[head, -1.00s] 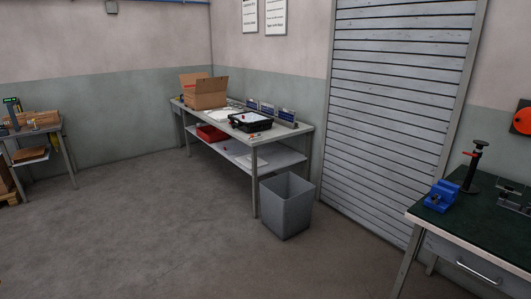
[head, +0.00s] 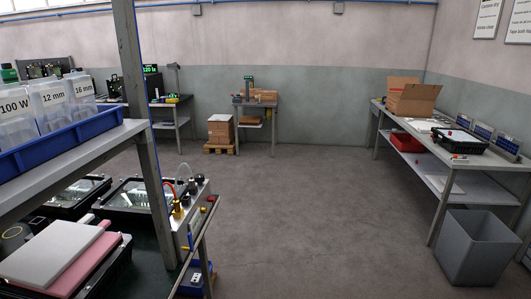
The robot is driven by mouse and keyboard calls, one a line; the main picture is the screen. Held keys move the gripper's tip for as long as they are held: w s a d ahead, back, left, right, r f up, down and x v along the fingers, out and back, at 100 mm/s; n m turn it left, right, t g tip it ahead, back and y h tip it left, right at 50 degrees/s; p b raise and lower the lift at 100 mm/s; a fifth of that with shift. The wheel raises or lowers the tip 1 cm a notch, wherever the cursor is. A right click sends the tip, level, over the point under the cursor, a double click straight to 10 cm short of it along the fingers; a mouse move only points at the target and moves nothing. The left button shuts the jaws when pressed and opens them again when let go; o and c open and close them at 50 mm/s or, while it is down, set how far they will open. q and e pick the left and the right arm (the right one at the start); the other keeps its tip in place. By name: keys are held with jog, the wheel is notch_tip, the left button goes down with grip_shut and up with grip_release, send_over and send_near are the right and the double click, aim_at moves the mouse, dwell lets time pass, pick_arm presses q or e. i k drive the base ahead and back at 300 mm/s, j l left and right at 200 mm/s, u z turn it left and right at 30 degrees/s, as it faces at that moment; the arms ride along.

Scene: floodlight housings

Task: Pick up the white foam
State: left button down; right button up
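In the head view, a white foam sheet (head: 55,251) lies on top of a pink sheet (head: 92,262) at the lower left. Both rest over a black floodlight housing (head: 112,282) on the dark-topped bench, with the pink edge showing along the right and front. Neither of my grippers shows in the view.
A shelf with a blue tray (head: 60,149) of clear bins stands above the bench; its grey post (head: 143,130) rises right of the foam. More housings (head: 138,195) lie behind. Open floor (head: 310,220) lies right, before a grey bin (head: 476,250) and a table with a cardboard box (head: 414,100).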

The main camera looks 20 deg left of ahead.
aim_at(39, 262)
jog(key=k+u, duration=0.1)
jog(key=u, duration=0.4)
jog(key=k+j+u, duration=0.1)
jog(key=u, duration=0.35)
